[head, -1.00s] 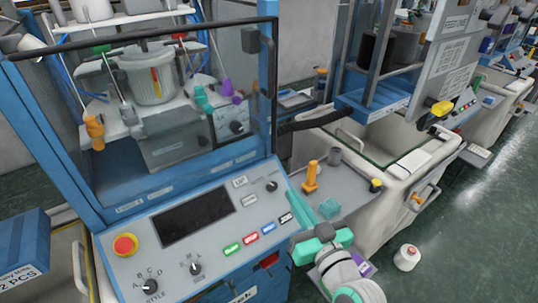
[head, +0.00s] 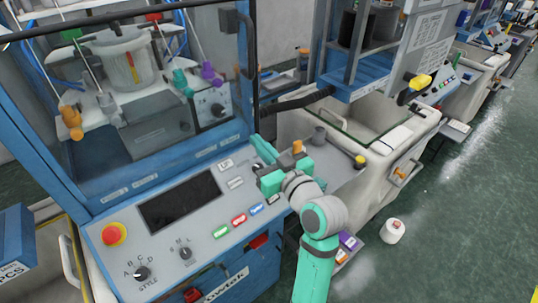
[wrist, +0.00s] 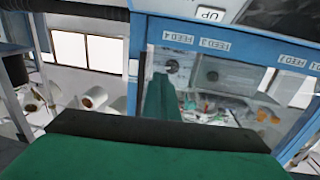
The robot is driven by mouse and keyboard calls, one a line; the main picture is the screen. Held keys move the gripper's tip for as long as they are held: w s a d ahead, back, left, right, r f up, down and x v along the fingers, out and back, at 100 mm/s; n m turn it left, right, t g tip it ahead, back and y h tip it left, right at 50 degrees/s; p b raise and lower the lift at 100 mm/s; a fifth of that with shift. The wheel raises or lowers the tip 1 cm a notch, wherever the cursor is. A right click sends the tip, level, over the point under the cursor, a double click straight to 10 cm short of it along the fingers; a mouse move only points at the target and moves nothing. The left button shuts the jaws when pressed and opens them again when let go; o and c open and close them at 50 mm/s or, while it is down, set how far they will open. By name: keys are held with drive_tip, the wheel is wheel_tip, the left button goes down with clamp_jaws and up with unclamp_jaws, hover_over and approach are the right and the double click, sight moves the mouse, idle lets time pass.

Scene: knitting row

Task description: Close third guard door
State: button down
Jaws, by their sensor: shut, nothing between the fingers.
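The near machine's clear guard door (head: 140,95), in a blue frame with a dark top edge, stands in front of the knitting head at left in the head view. A dark vertical bar (head: 252,60) runs along its right side. I cannot tell which is the third door. My teal gripper (head: 262,150) is shut and empty over the right end of the near control panel. A teal finger (wrist: 160,98) shows in the wrist view before a blue-framed window.
The control panel (head: 180,205) has a red stop button (head: 114,234), knobs and coloured keys. A white cone (head: 392,231) sits on the green floor, which is open at right.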

sight(246, 129)
drive_tip(key=shift+x, duration=1.85)
